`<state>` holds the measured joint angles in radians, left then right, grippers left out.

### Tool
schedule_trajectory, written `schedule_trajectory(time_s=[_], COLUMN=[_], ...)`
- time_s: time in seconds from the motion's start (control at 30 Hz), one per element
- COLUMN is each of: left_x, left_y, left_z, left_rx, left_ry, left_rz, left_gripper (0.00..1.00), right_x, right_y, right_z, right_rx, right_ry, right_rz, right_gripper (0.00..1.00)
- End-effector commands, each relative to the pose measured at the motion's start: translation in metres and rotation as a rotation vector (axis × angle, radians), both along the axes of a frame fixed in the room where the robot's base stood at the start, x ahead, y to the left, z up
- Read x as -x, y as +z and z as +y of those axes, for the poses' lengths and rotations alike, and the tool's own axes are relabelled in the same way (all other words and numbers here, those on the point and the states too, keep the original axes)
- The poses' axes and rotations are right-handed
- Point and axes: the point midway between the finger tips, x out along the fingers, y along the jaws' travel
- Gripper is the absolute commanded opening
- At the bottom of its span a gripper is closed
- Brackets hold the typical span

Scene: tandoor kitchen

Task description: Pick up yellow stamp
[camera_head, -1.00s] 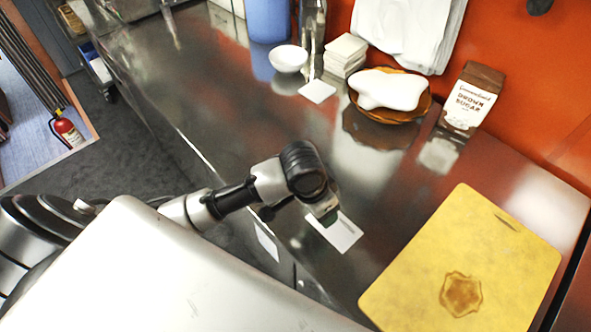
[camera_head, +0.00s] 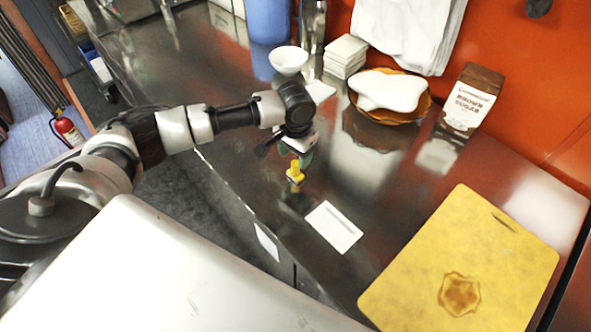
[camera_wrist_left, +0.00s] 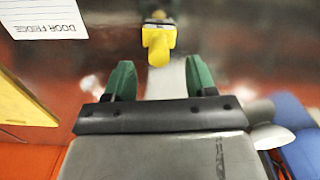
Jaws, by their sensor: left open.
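The yellow stamp (camera_head: 295,173) stands on the dark steel counter, just below my left gripper (camera_head: 300,154) in the head view. In the left wrist view the stamp (camera_wrist_left: 158,46) is at the upper middle, just beyond the two green fingertips of my left gripper (camera_wrist_left: 161,72). The fingers are spread wide, with nothing between them. The stamp lies roughly in line with the gap, and I see no contact. My right gripper is in neither view.
A white card (camera_head: 333,227), reading "DOOR FRIDGE" in the wrist view (camera_wrist_left: 42,18), lies nearby. A yellow cutting board (camera_head: 460,265) is at the right. A white bowl (camera_head: 288,60), stacked tiles (camera_head: 345,55), a brown dish (camera_head: 418,110) and a sugar bag (camera_head: 470,100) stand behind.

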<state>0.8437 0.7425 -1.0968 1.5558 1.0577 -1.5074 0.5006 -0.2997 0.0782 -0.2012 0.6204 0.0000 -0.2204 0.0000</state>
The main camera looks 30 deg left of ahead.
Motion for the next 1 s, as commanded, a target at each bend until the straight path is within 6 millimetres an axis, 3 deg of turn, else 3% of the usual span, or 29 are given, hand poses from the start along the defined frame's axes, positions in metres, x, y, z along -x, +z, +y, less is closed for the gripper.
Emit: schedule_trajectory(time_s=[0.4, 0.7, 1.0], left_x=[0.0, 0.0, 0.0], left_y=[-0.049, -0.055, -0.054], left_z=[-0.001, -0.001, -0.001], left_rx=[-0.001, -0.001, -0.001], left_ry=[0.0, -0.002, -0.001], left_rz=[0.001, -0.002, -0.002], left_gripper=[0.56, 0.55, 0.09], right_x=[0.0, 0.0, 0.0], right_y=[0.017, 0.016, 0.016], right_z=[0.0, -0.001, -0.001], right_rx=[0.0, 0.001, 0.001], right_ry=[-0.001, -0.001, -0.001], right_rz=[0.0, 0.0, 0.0], right_gripper=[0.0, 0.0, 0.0])
